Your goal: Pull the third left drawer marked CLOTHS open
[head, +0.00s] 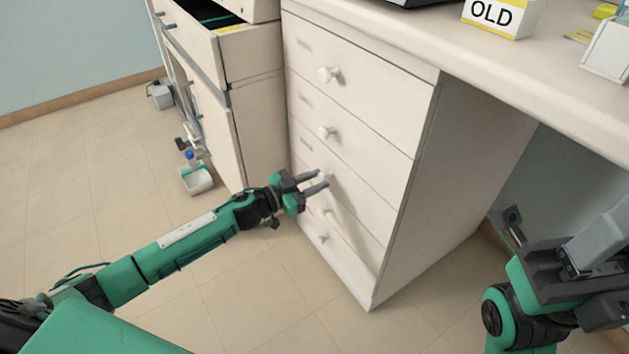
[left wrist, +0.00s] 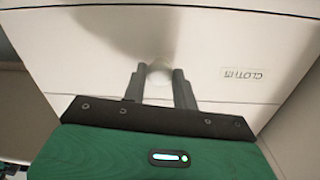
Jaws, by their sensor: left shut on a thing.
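The white cabinet's third drawer (head: 350,190) has a small round white knob (head: 326,175). The drawer front looks flush with the others. My left gripper (head: 319,181) is at this knob, its two grey fingers pointing at the drawer front. In the left wrist view the fingers (left wrist: 160,88) are on either side of the knob (left wrist: 160,74), shut on it. A label (left wrist: 241,73) reading CLOTHS shows upside down on the drawer front (left wrist: 215,95). My right gripper (head: 555,235) is at the lower right in the head view, away from the cabinet, with its fingers apart.
Other drawers with knobs lie above and below, all looking closed. A second cabinet (head: 255,110) at the left has a top drawer (head: 205,40) standing open. A small cart-like item (head: 196,178) is on the floor. The counter (head: 540,85) holds an OLD box (head: 493,15).

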